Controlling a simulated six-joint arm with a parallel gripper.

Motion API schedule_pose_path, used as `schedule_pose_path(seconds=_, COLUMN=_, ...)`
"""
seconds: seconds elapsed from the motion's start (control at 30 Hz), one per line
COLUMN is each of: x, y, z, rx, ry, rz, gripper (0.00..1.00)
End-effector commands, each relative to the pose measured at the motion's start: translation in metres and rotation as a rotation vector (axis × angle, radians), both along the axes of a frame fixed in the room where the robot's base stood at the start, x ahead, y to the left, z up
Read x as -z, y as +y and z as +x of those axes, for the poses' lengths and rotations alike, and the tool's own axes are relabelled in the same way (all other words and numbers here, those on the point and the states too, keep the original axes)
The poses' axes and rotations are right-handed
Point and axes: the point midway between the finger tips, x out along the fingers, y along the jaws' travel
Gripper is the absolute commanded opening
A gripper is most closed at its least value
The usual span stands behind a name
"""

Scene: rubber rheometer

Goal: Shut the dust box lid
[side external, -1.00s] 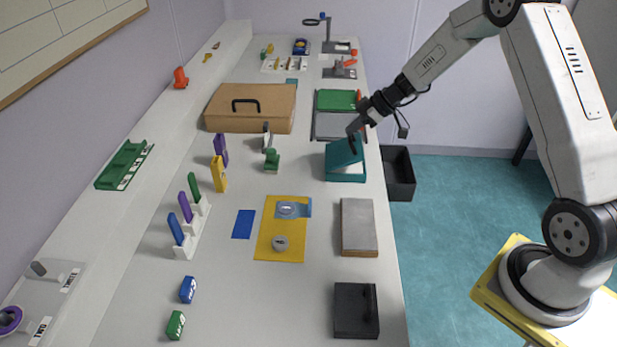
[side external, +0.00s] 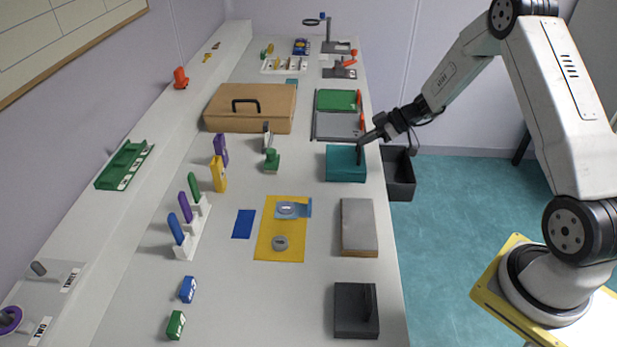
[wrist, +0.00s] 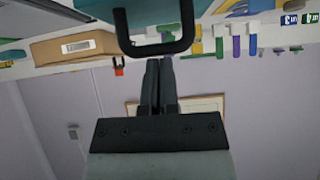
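The dust box (side external: 345,172) is a teal box near the right edge of the bench in the side view. Its teal lid (side external: 340,154) lies flat on top, with no gap that I can make out. The lid's black loop handle (wrist: 190,28) shows at the top of the wrist view, with teal (wrist: 155,12) behind it. My gripper (side external: 362,145) is at the handle, on the box's right side. In the wrist view my gripper's fingers (wrist: 159,62) are together, with their tips right by the handle's bar. I cannot tell whether they touch it. Nothing shows between them.
A grey tray with a green panel (side external: 338,100) lies behind the box. A green-handled stamp (side external: 271,160) stands to its left and a grey slab (side external: 358,225) lies in front. A black open bin (side external: 400,180) is beside the bench. A brown case (side external: 250,108) is farther back.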

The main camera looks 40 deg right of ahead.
Motion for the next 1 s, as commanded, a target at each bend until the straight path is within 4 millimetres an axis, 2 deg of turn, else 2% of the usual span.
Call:
schedule_pose_path(seconds=0.37, x=0.002, y=0.0, z=-0.001, rx=0.0, ry=0.004, rz=-0.001, gripper=0.0)
schedule_pose_path(seconds=0.53, x=-0.004, y=0.001, z=0.0, rx=0.0, ry=0.004, rz=-0.001, gripper=0.0)
schedule_pose_path(seconds=0.87, x=-0.039, y=0.004, z=0.006, rx=-0.001, ry=-0.002, rz=-0.002, gripper=0.0)
schedule_pose_path(seconds=1.0, x=-0.05, y=-0.011, z=-0.009, rx=0.004, ry=-0.001, rz=-0.001, gripper=0.0)
